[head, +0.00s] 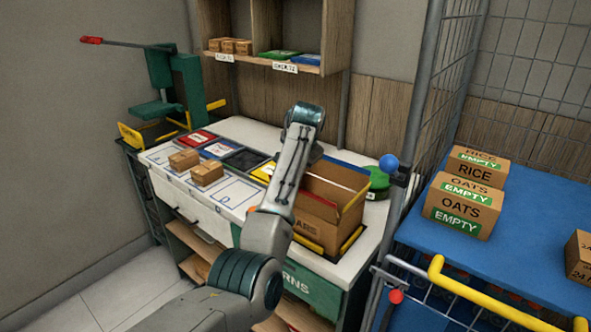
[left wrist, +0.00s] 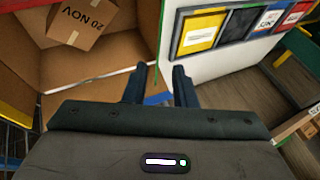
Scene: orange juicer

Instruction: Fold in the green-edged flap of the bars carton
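The bars carton (head: 318,215) stands open on the right of the white bench in the head view. A blue-edged flap stands at its back and a yellow-edged one on its right. In the left wrist view its open brown inside (left wrist: 112,62) is at the left, with a small box (left wrist: 85,22) marked 20 NOV in it. My right gripper is not in view.
Two small cartons (head: 208,173) sit on the bench to the left, before coloured trays (head: 197,138). A green press (head: 182,85) stands at the back left. A blue cart (head: 530,215) with cartons (head: 463,205) and a yellow bar (head: 480,295) is at the right.

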